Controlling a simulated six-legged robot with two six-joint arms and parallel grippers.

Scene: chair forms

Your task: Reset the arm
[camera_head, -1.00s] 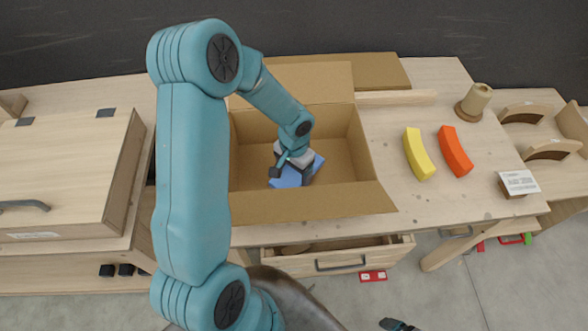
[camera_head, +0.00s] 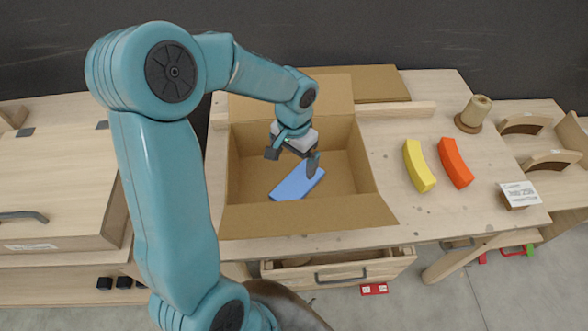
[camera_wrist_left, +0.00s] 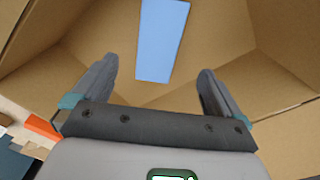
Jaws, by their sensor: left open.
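My left arm (camera_head: 165,190) comes in from the left and reaches over the open cardboard box (camera_head: 310,218). My left gripper (camera_head: 292,160) is open and empty above the box's inside. A blue block (camera_head: 298,183) lies flat on the box floor below the gripper. In the left wrist view, the two fingers (camera_wrist_left: 155,88) are spread wide apart, and the blue block (camera_wrist_left: 161,40) lies beyond them, touching neither finger. My right gripper is not in view.
A yellow curved block (camera_head: 419,167) and an orange curved block (camera_head: 455,163) lie on the table right of the box. A wooden spool (camera_head: 474,112) stands behind them. A drawer (camera_head: 340,268) under the table is partly open. A wooden cabinet (camera_head: 60,190) stands at left.

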